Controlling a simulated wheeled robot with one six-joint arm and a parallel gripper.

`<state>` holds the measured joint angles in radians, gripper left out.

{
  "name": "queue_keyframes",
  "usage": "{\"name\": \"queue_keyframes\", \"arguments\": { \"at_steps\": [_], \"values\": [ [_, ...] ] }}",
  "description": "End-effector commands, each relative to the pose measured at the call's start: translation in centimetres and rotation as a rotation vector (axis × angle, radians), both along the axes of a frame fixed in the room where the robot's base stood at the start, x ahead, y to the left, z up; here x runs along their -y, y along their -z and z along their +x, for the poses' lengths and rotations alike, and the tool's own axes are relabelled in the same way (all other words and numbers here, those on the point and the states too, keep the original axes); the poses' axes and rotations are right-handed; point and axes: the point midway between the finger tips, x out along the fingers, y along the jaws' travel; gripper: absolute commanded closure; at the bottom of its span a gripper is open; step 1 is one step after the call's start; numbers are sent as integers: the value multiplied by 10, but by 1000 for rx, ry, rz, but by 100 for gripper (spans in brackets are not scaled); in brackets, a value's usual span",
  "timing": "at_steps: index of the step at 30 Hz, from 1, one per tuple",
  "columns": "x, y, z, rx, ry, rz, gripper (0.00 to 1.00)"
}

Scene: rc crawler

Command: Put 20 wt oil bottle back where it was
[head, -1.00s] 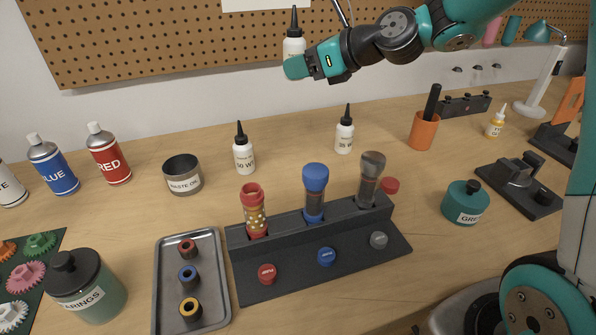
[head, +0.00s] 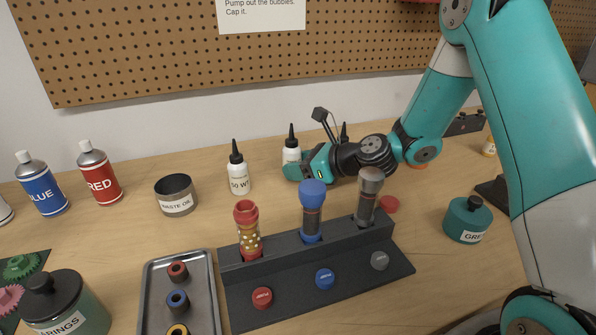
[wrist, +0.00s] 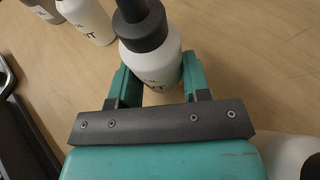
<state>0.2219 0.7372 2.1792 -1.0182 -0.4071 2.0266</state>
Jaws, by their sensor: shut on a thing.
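A white oil bottle with a black cone cap (head: 291,152) is between the fingers of my gripper (head: 291,170), at the back of the bench. In the wrist view the bottle (wrist: 152,66) is upright between the teal fingers, which are shut on it. Its label is mostly hidden and its number cannot be read. It is at or just above the bench top; its base is hidden, so contact cannot be told. A 50 WT bottle (head: 239,178) stands to its left. Another bottle's black tip (head: 344,131) shows behind my arm, its body hidden.
A black stand (head: 242,268) with red, blue and grey shock bodies is in front of my gripper. A waste oil cup (head: 176,204) is farther left. The pegboard wall (head: 150,45) is behind.

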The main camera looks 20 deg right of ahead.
Motion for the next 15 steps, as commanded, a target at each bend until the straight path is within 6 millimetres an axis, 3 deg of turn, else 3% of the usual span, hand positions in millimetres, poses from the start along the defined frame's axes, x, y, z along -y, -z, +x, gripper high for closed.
{"name": "queue_keyframes", "arguments": {
  "at_steps": [2, 13, 14, 15],
  "values": [
    [0, 10, 0, -2, 1, 2, 82],
    [0, 14, 0, 1, 0, 1, 82],
    [0, 14, 0, 1, 0, 1, 54],
    [0, 14, 0, 1, 0, 1, 45]
  ]
}}
